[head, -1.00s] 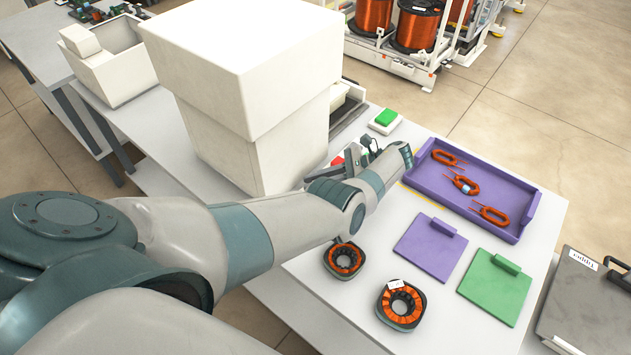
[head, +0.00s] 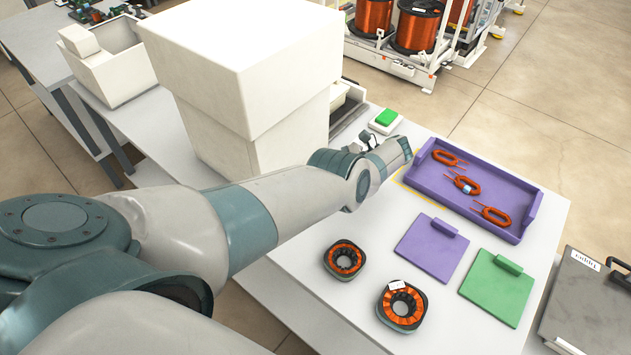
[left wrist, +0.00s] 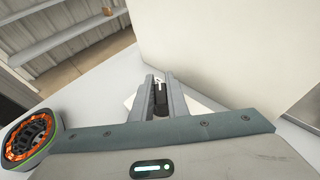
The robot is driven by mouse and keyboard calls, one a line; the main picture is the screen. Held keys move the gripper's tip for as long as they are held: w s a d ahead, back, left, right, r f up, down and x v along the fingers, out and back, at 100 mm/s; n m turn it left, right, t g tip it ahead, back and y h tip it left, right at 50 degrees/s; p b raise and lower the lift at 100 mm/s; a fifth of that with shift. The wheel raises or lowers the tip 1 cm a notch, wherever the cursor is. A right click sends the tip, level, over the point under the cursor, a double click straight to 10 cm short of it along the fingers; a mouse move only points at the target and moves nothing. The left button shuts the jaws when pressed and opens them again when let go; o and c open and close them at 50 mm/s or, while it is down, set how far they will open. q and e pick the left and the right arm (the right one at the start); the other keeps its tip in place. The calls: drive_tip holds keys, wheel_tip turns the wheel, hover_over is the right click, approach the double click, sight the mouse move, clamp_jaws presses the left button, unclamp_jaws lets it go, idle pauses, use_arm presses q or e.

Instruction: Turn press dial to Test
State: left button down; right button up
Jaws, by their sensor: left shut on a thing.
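The press (head: 245,90) is a large white block at the back of the table. My left arm reaches in front of it, with my left gripper (head: 352,145) by its right lower side, partly hidden behind my wrist. In the left wrist view my left gripper (left wrist: 160,98) is shut on a small black piece, which looks like the press dial (left wrist: 160,102), with white marks at its far end. The dial's label and pointer setting cannot be read. In the head view the dial is hidden. My right gripper is not in view.
A green button on a white base (head: 386,117) stands right of the press. A purple tray (head: 520,232) holds orange coils. Purple (head: 432,248) and green (head: 495,290) plates and two wound stators (head: 343,260) lie in front.

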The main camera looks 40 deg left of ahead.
use_arm(q)
drive_tip(key=shift+s, duration=0.1)
drive_tip(key=c, duration=1.7)
unclamp_jaws()
drive_tip(key=shift+a, duration=0.1)
